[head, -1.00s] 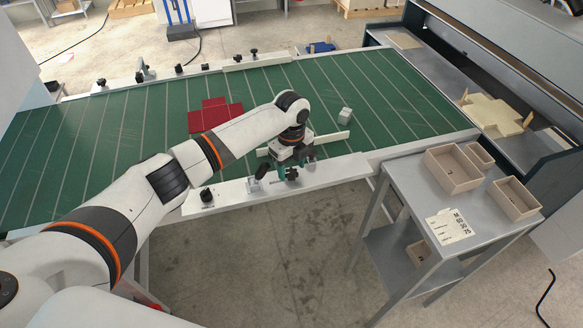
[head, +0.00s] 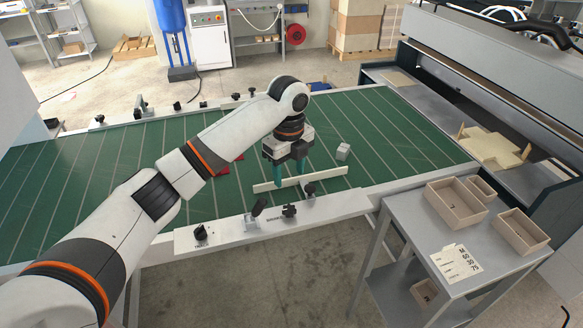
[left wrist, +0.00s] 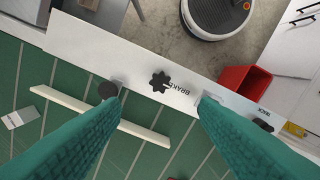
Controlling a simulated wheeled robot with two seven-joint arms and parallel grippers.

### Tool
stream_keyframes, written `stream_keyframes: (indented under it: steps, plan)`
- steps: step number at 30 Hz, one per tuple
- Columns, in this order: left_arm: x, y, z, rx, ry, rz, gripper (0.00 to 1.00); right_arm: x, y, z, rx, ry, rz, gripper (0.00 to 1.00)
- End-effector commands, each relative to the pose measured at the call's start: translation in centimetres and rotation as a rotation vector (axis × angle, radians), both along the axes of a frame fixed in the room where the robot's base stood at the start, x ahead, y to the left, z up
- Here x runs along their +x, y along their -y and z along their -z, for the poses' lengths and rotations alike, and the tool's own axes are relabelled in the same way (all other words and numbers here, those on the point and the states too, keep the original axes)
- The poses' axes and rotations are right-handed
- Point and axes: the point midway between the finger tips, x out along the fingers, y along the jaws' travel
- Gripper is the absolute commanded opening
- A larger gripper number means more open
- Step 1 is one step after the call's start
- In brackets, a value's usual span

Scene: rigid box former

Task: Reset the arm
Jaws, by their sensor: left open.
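My left arm reaches in from the left over the green conveyor belt (head: 110,165). Its gripper (head: 289,180) points down with two teal fingers, open and empty, near the pale guide bar (head: 328,178) at the belt's near side. In the left wrist view the fingers (left wrist: 160,108) stand wide apart with nothing between them but belt, bar and rail beyond. The brake knob (left wrist: 160,82) on the white rail shows between the fingertips. My right gripper is not in view.
A small grey block (head: 343,151) lies on the belt right of the gripper. A red sheet (head: 222,171) is mostly hidden behind my arm. A grey side table (head: 400,210) with wooden trays (head: 457,199) stands at right. The white near rail (head: 335,207) carries black knobs.

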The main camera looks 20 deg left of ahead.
Motion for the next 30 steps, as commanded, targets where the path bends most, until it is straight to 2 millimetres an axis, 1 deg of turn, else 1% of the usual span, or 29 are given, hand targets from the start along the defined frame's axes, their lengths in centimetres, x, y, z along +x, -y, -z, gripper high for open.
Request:
stream_keyframes:
  steps: [4, 6, 8, 11, 12, 14, 15, 17, 18, 20, 21, 23, 24, 25, 27, 30]
  plan:
    - [0.0, 0.0, 0.1, 0.0, 0.0, 0.0, 0.55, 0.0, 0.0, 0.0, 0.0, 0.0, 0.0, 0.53]
    - [-0.3, 0.3, 0.6, -0.004, -0.001, -0.006, 0.55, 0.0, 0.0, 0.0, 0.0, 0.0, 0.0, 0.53]
    - [-0.9, 0.9, 1.7, -0.011, -0.002, -0.021, 0.55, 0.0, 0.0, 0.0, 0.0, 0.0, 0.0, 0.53]
    - [-2.9, 2.8, 5.1, -0.04, 0.002, -0.084, 0.55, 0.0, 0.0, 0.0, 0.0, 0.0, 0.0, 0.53]
    - [-4.1, 3.7, 6.7, -0.059, 0.004, -0.126, 0.55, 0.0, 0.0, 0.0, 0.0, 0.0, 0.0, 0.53]
    - [-6.2, 5.1, 9.1, -0.094, 0.012, -0.205, 0.55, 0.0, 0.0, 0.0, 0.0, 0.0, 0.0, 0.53]
    - [-7.7, 5.9, 10.5, -0.12, 0.016, -0.269, 0.55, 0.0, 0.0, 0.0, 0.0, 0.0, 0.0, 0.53]
    - [-9.9, 6.8, 12.3, -0.162, 0.024, -0.373, 0.55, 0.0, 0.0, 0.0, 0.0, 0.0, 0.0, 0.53]
    - [-11.4, 7.3, 13.4, -0.188, 0.026, -0.449, 0.55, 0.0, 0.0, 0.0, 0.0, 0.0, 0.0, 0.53]
    - [-13.6, 7.7, 14.7, -0.227, 0.03, -0.571, 0.55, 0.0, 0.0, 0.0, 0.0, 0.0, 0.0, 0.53]
    - [-15.1, 7.8, 15.4, -0.252, 0.03, -0.658, 0.55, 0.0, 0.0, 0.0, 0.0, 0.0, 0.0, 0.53]
    - [-17.4, 7.7, 16.3, -0.285, 0.031, -0.795, 0.55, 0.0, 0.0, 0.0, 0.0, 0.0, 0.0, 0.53]
    - [-18.9, 7.4, 16.8, -0.304, 0.034, -0.892, 0.55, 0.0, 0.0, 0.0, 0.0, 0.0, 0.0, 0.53]
    - [-20.0, 7.1, 17.1, -0.316, 0.035, -0.967, 0.55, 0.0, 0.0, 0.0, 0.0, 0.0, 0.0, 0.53]
    - [-22.3, 6.0, 17.5, -0.337, 0.043, -1.131, 0.55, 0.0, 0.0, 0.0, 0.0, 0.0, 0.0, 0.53]
    - [-25.0, 4.4, 17.7, -0.348, 0.058, -1.322, 0.55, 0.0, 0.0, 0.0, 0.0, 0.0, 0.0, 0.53]
